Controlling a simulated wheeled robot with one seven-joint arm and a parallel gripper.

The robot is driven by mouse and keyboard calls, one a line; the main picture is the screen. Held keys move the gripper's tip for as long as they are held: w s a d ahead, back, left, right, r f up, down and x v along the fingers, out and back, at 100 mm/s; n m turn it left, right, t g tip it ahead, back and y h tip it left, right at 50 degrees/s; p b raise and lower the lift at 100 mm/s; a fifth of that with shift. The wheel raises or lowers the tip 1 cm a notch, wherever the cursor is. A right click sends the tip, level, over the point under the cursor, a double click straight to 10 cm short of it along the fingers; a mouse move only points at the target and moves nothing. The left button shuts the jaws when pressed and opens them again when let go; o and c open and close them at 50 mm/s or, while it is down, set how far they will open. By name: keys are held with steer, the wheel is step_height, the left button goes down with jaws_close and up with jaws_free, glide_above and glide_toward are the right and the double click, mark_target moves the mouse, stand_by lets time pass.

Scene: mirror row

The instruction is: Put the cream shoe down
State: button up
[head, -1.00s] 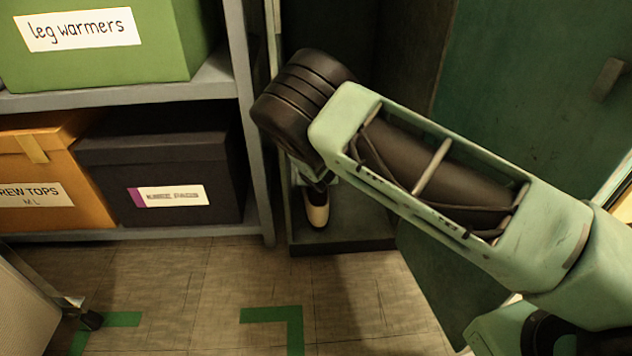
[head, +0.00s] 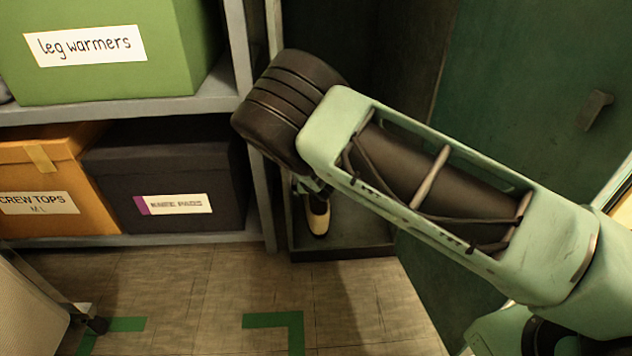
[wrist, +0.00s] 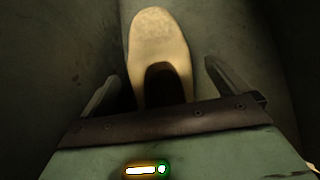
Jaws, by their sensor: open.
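The cream shoe (head: 318,216) rests on the floor of the dark green locker (head: 345,252), toe toward the front, in the head view. In the wrist view the shoe (wrist: 160,55) lies between the two fingers, with its dark opening nearest the gripper. My gripper (wrist: 163,80) is open, with a gap between each finger and the shoe's sides. In the head view my arm hides most of the gripper and the heel of the shoe.
A grey shelf unit (head: 150,241) stands left of the locker, holding a green box (head: 105,75), an orange box (head: 45,180) and a dark box (head: 165,180). The locker door (head: 540,130) is at the right. Green tape (head: 275,320) marks the clear floor in front.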

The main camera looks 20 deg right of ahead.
steer(key=p+v, duration=0.3)
steer(key=v, duration=0.4)
steer(key=shift+s+r, duration=0.2)
steer(key=shift+s, duration=0.05)
steer(key=s+a+r+m+g+y+p, duration=0.1)
steer(key=s+a+r+m+g+p, duration=0.25)
steer(key=s+r+m, duration=0.65)
steer(key=s+a+r+m+g+y+p, duration=0.25)
steer(key=s+a+r+m+p, duration=0.2)
steer(key=s+r+m, duration=0.5)
steer(key=s+d+r+m+g+h+p, duration=0.1)
steer(key=s+d+r+m+p, duration=0.15)
steer(key=s+r, duration=0.75)
steer(key=s+d+r+m+g+p, duration=0.2)
steer(key=s+r+m+p, duration=0.15)
steer(key=s+r, duration=0.6)
step_height(320, 180, up, 38)
steer(key=p, duration=3.7)
steer(key=shift+a+f+m, duration=0.2)
steer(key=shift+m, duration=0.15)
